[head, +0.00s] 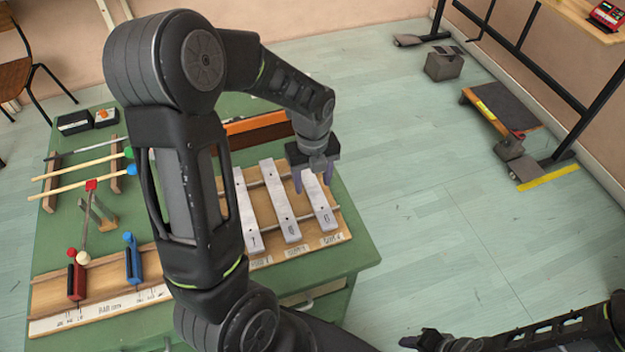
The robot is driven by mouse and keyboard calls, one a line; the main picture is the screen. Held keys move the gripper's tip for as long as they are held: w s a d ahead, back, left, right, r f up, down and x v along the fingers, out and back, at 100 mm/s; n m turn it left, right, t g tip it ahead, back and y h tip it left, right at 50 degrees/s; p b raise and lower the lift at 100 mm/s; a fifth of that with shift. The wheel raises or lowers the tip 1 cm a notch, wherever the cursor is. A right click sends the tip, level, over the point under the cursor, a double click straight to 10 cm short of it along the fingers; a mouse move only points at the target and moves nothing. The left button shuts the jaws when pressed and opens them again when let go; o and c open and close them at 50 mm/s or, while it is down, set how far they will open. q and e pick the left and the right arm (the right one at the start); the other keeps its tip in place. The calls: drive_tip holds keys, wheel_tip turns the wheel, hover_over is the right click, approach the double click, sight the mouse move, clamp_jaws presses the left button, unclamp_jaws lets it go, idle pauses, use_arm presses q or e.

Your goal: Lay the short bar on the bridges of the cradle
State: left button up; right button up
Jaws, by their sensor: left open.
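The cradle is a wooden board (345,236) with thin cross bridges and a labelled front strip, on the green table. Several pale metal bars lie across it, some partly behind my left arm. The rightmost and shortest-looking bar (321,207) lies across the bridges at the cradle's right end. My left gripper (313,184) is open, pointing down at this bar's far end, with one finger on each side. Whether the fingers touch it cannot be told. My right gripper (424,340) is low at the bottom right, over the floor, away from the cradle.
At the table's left, mallets (80,181) lie on wooden rests, and a second labelled board (105,290) carries red and blue clips. An orange-brown box (258,128) stands behind the cradle. Floor right of the table is clear; a low platform (505,108) stands far right.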

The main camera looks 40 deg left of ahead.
sight(312, 185)
use_arm(q)
wheel_tip(312, 185, up, 8)
drive_tip(key=shift+a+f+b, duration=0.1)
drive_tip(key=shift+f+b, duration=0.15)
drive_tip(key=shift+b, duration=0.1)
idle(0.7)
